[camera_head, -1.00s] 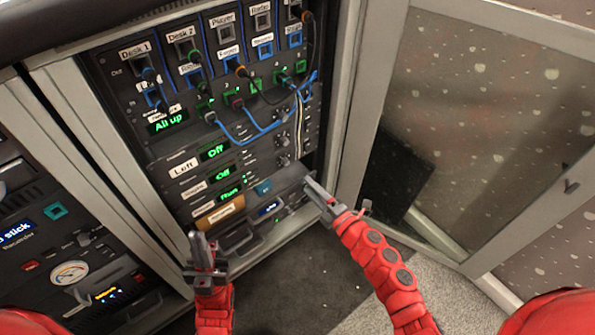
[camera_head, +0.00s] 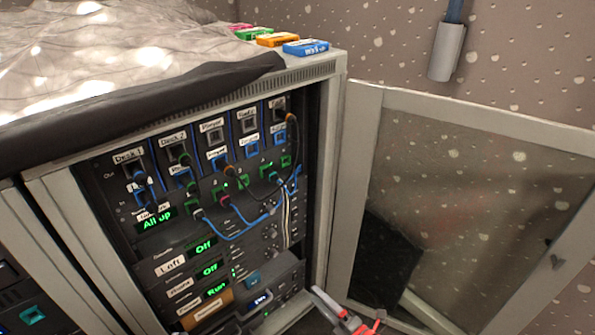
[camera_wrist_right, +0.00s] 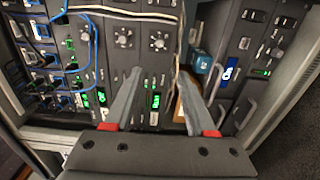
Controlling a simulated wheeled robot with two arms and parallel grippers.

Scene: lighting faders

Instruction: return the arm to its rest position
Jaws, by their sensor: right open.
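My right gripper (camera_head: 345,314) shows at the bottom edge of the head view, in front of the lower right corner of the rack. In the right wrist view the right gripper (camera_wrist_right: 156,100) has its two grey fingers apart with nothing between them. It faces the rack's front panels (camera_wrist_right: 120,15) and looks clear of them. My left gripper is not in the head view. The rack (camera_head: 160,245) has lit green displays, one reading "All up" (camera_head: 154,219), and patch cables (camera_head: 240,232) plugged in its upper part.
An open glazed door (camera_head: 362,190) stands to the right of the rack. Several coloured cassette-like boxes (camera_head: 306,47) lie on the cabinet top beside a crumpled pale sheet (camera_head: 110,50). A grey cylinder (camera_head: 447,52) hangs by the back wall.

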